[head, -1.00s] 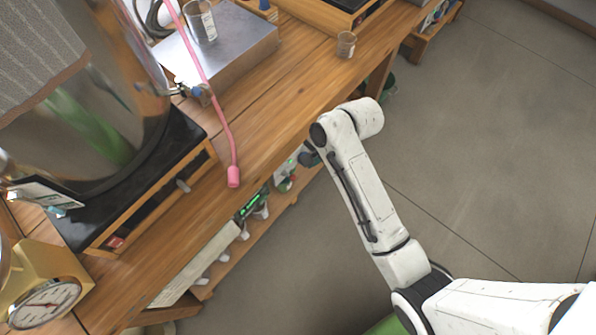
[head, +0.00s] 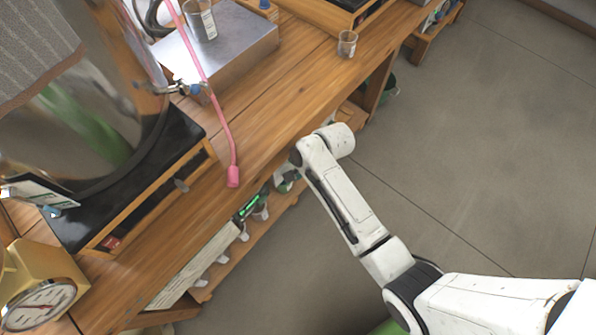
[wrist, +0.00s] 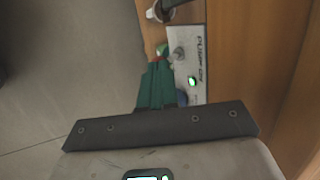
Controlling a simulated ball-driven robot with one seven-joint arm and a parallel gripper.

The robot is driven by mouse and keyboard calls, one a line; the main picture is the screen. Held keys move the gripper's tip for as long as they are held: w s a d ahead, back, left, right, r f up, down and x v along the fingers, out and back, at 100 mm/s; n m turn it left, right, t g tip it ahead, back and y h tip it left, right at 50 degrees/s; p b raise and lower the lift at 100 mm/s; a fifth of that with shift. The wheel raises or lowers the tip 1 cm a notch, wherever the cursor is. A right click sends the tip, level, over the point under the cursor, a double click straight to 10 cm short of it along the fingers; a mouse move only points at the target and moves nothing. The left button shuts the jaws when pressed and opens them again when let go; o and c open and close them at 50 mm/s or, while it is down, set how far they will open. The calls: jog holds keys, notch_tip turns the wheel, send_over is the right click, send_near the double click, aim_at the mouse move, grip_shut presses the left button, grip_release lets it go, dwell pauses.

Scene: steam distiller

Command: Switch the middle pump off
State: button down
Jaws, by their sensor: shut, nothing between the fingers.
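In the wrist view a pale control panel (wrist: 199,66) with dark lettering, partly readable as "PUMP", is fixed against wood. It carries a small metal toggle switch (wrist: 178,54) and a lit green lamp (wrist: 192,81). I cannot tell from the view whether this is the middle pump. My gripper (wrist: 158,62) has green fingers, shut and empty, with their tips just left of the toggle; I cannot tell if they touch it.
A pink tube (head: 233,175) hangs over the bench top. A small beaker (head: 347,44) stands near its edge. The floor at right is clear.

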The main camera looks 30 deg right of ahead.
jog(key=shift+s, duration=0.1)
jog(key=shift+s+d+f+t, duration=0.1)
jog(key=shift+f+t, duration=0.05)
jog(key=shift+t, duration=0.35)
jog(key=shift+s+f, duration=0.1)
jog(key=shift+s, duration=0.05)
jog(key=f+t+y+b, duration=0.1)
jog(key=t+b, duration=0.1)
jog(key=b, duration=0.1)
jog(key=s+f+t+y+b, duration=0.1)
jog(key=f+t+b, duration=0.1)
jog(key=t+b, duration=0.1)
jog(key=s+f+n+t+y+b, duration=0.1)
jog(key=t+b, duration=0.1)
jog(key=b, duration=0.1)
jog(key=shift+d+f+t, duration=0.25)
jog(key=shift+d+t, duration=0.05)
jog(key=shift+d, duration=0.05)
jog(key=shift+r+p, duration=0.6)
jog(key=shift+r, duration=0.15)
